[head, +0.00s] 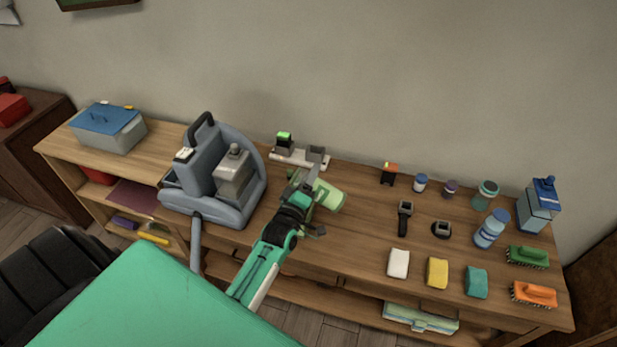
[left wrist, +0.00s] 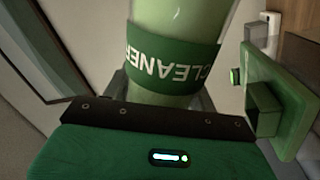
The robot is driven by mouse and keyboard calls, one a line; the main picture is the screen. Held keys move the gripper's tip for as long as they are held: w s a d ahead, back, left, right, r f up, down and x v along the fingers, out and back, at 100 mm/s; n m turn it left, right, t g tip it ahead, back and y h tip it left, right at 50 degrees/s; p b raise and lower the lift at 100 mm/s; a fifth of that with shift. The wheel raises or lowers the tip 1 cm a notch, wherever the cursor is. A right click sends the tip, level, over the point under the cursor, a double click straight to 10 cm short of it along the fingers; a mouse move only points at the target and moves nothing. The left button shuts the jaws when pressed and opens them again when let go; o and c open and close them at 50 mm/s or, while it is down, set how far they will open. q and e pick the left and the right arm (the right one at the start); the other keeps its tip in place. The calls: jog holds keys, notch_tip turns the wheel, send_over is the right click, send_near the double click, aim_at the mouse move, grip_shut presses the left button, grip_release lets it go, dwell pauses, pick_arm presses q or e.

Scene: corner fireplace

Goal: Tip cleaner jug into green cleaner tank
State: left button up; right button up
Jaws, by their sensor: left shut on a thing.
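The cleaner jug (head: 329,196) is pale green and held well tilted over the middle of the workbench. In the left wrist view the jug (left wrist: 182,25) has a dark green band reading "CLEANER", upside down. My left gripper (head: 304,191) is shut on the jug; its dark jaw edge crosses below the band in the wrist view. A small unit with a bright green top (head: 285,138), which may be the green cleaner tank, stands at the back behind the gripper. A green part with a square hollow (left wrist: 285,105) shows beside the jug; I cannot tell what it belongs to. My right gripper is out of view.
A grey-blue cleaning machine (head: 215,205) stands left of my arm. A white rail (head: 290,158) lies behind the gripper. Bottles, cloths, brushes and a blue-capped jug (head: 538,205) fill the bench's right side. A lidded grey box (head: 120,133) sits far left.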

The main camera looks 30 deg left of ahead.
pick_arm(q)
jog(key=shift+d+f+n+y+b, duration=0.1)
jog(key=shift+f+n+y+b, duration=0.3)
jog(key=shift+n, duration=0.7)
dwell(1.1)
jog(key=shift+d+f+n+y+b, duration=0.15)
jog(key=shift+f+n+b, duration=0.25)
jog(key=shift+n, duration=0.45)
jog(key=shift+a+f+n+y+b, duration=0.15)
jog(key=shift+f+n+b, duration=0.25)
jog(key=shift+n, duration=0.45)
dwell(1.6)
jog(key=shift+d, duration=0.1)
